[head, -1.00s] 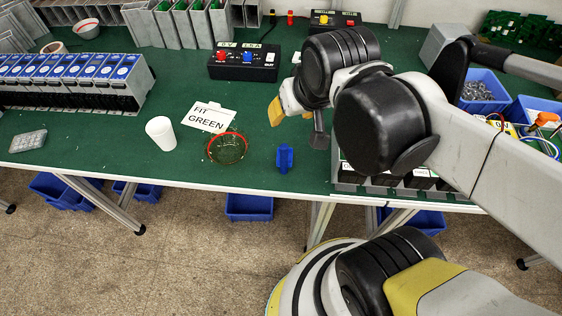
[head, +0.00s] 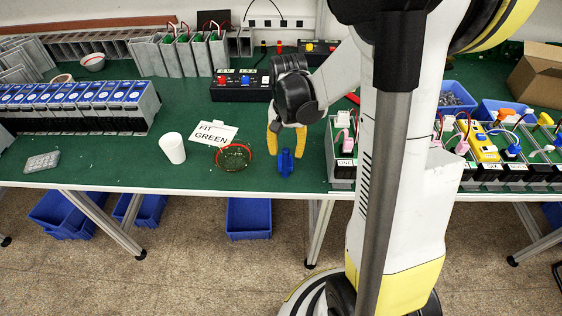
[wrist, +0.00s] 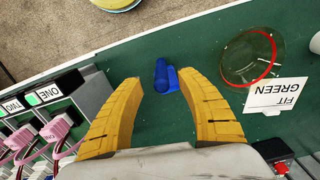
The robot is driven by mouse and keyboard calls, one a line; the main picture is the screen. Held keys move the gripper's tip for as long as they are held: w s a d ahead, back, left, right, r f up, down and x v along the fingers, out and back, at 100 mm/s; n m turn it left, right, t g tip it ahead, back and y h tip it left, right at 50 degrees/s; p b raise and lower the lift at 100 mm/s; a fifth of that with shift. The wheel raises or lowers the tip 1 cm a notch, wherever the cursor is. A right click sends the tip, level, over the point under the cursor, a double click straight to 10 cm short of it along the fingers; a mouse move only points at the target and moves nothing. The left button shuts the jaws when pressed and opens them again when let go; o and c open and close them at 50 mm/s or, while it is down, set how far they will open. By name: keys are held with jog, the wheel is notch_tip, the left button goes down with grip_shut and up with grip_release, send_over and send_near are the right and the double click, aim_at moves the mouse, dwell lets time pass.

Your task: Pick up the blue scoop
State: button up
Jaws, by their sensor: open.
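The blue scoop (head: 286,163) stands on the green table near its front edge. In the wrist view the blue scoop (wrist: 166,77) lies ahead of the fingertips, roughly between their lines. My gripper (head: 287,136) is open and empty, its yellow fingers pointing down just above and behind the scoop in the head view. In the wrist view the two yellow fingers of my gripper (wrist: 160,82) are spread apart. I cannot tell whether either finger touches the scoop.
A clear bowl with a red rim (head: 233,157), a white cup (head: 173,148) and a "FIT GREEN" card (head: 214,134) are left of the scoop. Starter units (head: 343,155) stand close on its right. A black box with knobs (head: 240,86) is behind.

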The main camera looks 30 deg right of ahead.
aim_at(286, 163)
jog(key=f+b, duration=0.1)
jog(key=f, duration=0.3)
jog(key=f+b, duration=0.1)
jog(key=f, duration=0.2)
jog(key=shift+w+d+b, duration=0.15)
jog(key=shift+w+b, duration=0.1)
jog(key=shift+b, duration=0.1)
jog(key=shift+c, duration=0.6)
jog(key=shift+r, duration=0.1)
grip_shut()
